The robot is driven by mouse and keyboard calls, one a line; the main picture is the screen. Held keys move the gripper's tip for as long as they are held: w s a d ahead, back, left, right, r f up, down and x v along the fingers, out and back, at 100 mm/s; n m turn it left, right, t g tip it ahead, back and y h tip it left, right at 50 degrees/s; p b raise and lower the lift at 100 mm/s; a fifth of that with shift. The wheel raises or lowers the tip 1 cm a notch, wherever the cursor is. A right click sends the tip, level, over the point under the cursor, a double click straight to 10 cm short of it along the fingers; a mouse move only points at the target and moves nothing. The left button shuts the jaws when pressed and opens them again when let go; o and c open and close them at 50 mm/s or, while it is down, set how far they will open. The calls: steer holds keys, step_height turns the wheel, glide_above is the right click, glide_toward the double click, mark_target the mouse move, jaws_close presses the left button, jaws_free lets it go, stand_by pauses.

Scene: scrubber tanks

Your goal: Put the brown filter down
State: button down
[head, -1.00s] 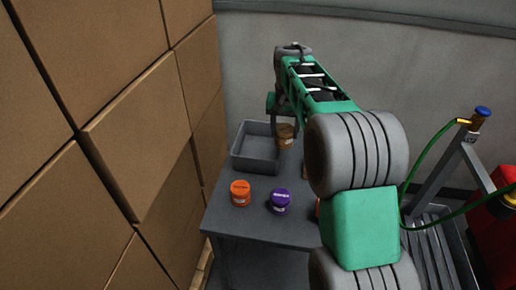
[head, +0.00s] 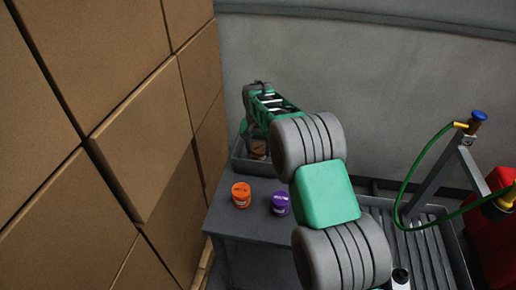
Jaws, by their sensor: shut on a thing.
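The brown filter (head: 259,151) hangs at the end of my arm in the head view. My gripper (head: 257,141) is shut on it from above; the fingers are small and partly hidden. The filter appears within the outline of the grey tray (head: 239,163) at the back of the table. I cannot tell whether it touches the tray floor. My arm hides the right part of the tray.
An orange filter (head: 241,195) and a purple filter (head: 280,203) stand on the grey table (head: 233,222) in front of the tray. Stacked cardboard boxes (head: 150,150) wall off the left. A ribbed basin (head: 425,240) with a green hose (head: 408,185) lies right.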

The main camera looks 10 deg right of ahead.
steer(key=shift+f, duration=0.1)
steer(key=shift+f, duration=0.2)
steer(key=c, duration=0.6)
jaws_free()
steer(key=shift+r, duration=0.1)
